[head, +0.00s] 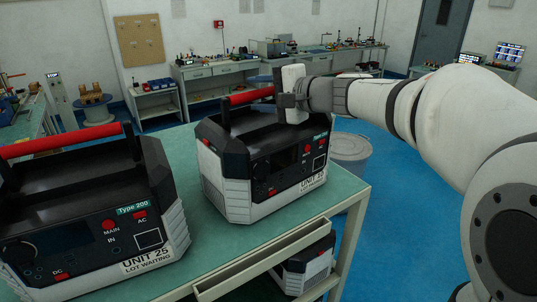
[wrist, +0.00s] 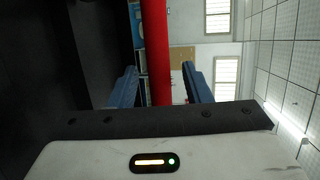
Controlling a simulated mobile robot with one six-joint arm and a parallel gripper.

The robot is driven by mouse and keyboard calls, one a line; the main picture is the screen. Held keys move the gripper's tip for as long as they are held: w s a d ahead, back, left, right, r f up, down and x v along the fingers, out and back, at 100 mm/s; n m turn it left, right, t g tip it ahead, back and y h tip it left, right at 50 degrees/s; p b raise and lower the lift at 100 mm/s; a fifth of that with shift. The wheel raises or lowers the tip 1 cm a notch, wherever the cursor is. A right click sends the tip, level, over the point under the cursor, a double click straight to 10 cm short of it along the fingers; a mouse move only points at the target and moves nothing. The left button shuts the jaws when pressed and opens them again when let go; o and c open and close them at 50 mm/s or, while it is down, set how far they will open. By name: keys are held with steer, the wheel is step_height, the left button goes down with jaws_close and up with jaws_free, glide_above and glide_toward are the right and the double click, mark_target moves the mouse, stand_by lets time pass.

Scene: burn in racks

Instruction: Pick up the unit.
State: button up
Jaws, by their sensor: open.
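Two black-and-white units with red carry handles stand on a green-topped bench. The nearer unit (head: 90,215) at left is labelled "UNIT 25, LOT WAITING", "Type 200". The other unit (head: 262,165) is in the middle; its number is hard to read. My gripper (head: 281,92) is at the right end of that middle unit's red handle (head: 248,97), just above its top. In the wrist view, the red handle (wrist: 160,50) runs between the two blue fingers of my open gripper (wrist: 158,88), with gaps on both sides. Whether anything touches the handle is unclear.
The green bench top (head: 215,238) has a clear strip in front of the middle unit. Another unit (head: 305,268) sits below the bench top. A grey bin (head: 350,155) stands behind the bench's right end. Blue floor (head: 400,210) is open at right.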

steer(key=shift+c, duration=0.3)
jaws_close()
stand_by(1.0)
steer(key=shift+r, duration=0.25)
